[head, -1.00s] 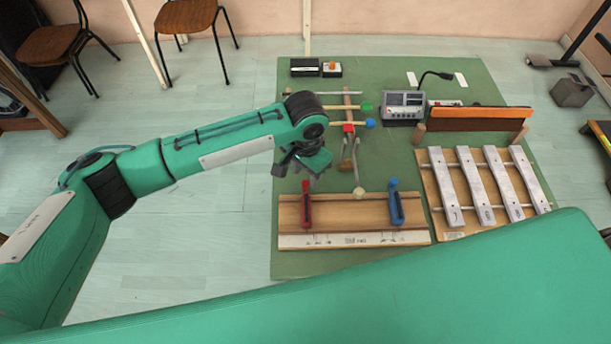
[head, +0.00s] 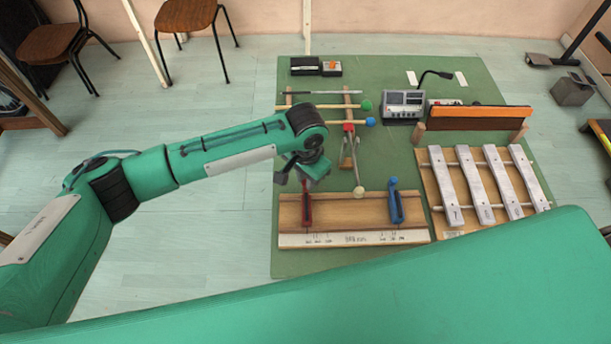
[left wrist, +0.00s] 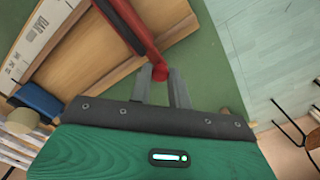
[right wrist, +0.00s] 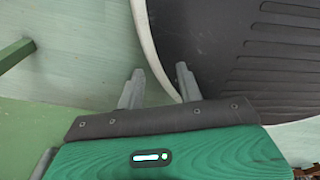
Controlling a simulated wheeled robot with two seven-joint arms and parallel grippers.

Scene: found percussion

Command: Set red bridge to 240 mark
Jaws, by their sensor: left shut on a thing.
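The red bridge (head: 307,212) stands across the left part of a wooden board (head: 350,214). The board's white front strip (head: 340,239) carries marks and numbers too small to read surely. My left gripper (head: 302,182) is at the bridge's far end, its fingers closed around the round red knob. The left wrist view shows the red bridge (left wrist: 128,22) with its knob between the fingertips (left wrist: 160,76). The blue bridge (head: 396,206) stands on the right of the board and shows in the left wrist view (left wrist: 38,100). My right gripper (right wrist: 160,78) is open and empty.
A metal-bar instrument (head: 483,190) lies right of the board. Mallets (head: 330,122), a grey device (head: 403,106) and an orange-topped panel (head: 480,116) lie farther back on the green mat (head: 250,262). A dark ribbed surface (right wrist: 240,60) is near my right gripper.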

